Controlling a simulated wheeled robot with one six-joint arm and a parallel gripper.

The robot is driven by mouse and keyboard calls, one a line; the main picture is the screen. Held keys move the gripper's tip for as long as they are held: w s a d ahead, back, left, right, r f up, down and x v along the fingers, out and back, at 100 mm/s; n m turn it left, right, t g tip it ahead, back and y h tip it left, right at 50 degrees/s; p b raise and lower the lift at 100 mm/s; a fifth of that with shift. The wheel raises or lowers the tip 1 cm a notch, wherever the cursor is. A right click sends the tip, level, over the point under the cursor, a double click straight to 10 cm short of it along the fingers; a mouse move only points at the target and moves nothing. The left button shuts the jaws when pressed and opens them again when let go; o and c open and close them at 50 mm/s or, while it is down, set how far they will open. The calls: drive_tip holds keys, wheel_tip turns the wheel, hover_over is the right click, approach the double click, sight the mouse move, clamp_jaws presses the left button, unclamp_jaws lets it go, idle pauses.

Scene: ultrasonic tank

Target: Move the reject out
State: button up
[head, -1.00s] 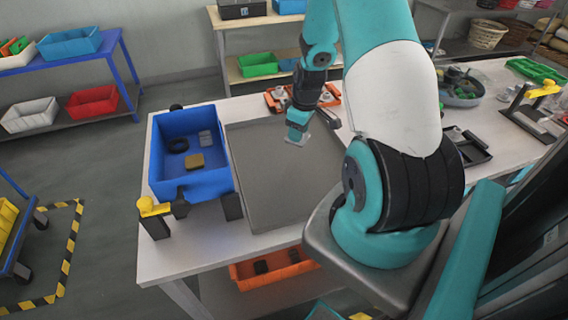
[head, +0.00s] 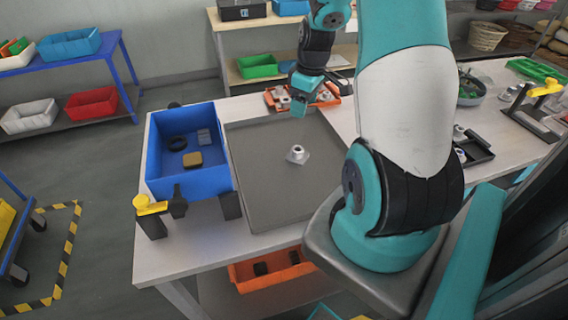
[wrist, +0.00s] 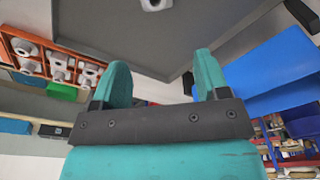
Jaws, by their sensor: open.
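A metal part (head: 297,154), a round collar on a square plate, lies on the grey tray (head: 262,205), near its middle. In the wrist view the part (wrist: 157,4) is cut off at the top edge. My gripper (head: 299,108) is raised above the far end of the grey tray, apart from the part. In the wrist view its two fingers (wrist: 162,82) are spread with nothing between them. An orange tray (head: 331,100) behind holds several similar metal parts; it also shows in the wrist view (wrist: 22,75). No mark shows which part is the reject.
A blue bin (head: 207,183) left of the grey tray holds a black ring (head: 176,142), a grey block (head: 204,136) and a tan block (head: 192,159). A yellow-topped clamp (head: 150,205) stands at the near left corner. A black tray (head: 474,151) lies right of my arm.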

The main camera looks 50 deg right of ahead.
wheel_tip(320, 180, up, 9)
drive_tip(key=s+b, duration=0.1)
drive_tip(key=shift+f, duration=0.2)
drive_tip(key=shift+d, duration=0.1)
drive_tip(key=a+r+n+y+b, duration=0.2)
drive_tip(key=a+n+b, duration=0.1)
drive_tip(key=a, duration=2.3)
drive_tip(key=s+a+n+g+y, duration=0.1)
drive_tip(key=s+a, duration=1.2)
drive_tip(key=shift+f+y+b, duration=0.2)
drive_tip(key=shift+y+b, duration=0.15)
drive_tip(key=shift+y, duration=0.05)
